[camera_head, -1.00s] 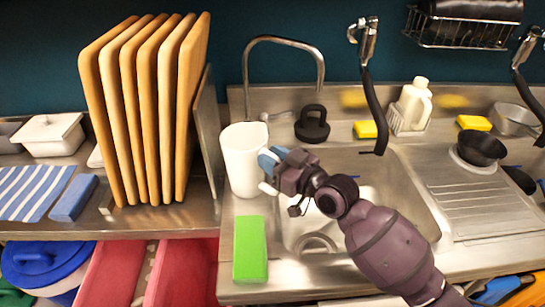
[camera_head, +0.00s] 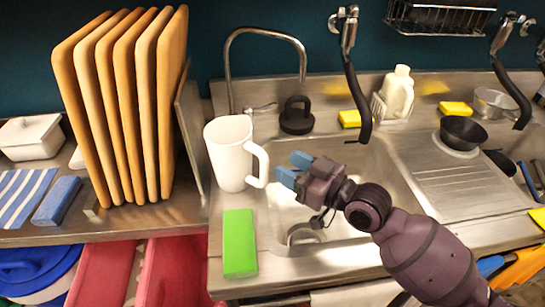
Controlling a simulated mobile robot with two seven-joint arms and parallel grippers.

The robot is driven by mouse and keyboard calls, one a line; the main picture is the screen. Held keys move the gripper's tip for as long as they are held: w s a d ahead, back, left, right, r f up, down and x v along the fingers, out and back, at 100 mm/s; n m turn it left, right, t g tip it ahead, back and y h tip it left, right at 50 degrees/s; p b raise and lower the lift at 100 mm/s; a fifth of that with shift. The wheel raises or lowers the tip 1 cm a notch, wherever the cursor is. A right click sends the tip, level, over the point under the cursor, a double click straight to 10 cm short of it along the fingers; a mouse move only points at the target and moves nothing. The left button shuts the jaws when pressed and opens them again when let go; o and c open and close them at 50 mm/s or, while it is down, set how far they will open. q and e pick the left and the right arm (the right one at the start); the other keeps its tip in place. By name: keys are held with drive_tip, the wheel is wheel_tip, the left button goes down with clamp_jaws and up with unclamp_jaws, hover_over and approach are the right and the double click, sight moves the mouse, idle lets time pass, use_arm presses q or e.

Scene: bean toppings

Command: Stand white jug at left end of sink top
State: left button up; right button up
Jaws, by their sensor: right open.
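The white jug (camera_head: 229,153) stands upright at the left end of the steel sink top (camera_head: 234,276), beside the basin, with its handle towards the right. My right gripper (camera_head: 291,171) is open and empty just right of the jug's handle, apart from it, over the left part of the sink basin. Its blue fingertips point left at the handle. My left gripper does not show.
A green block (camera_head: 239,243) lies in front of the jug. Upright wooden boards (camera_head: 126,110) stand to the left. A black plunger-like item (camera_head: 297,117) and the tap (camera_head: 232,72) are behind. A white bottle (camera_head: 397,92) and black bowl (camera_head: 463,133) stand further right.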

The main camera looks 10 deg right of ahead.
drive_tip(key=shift+v, duration=1.5)
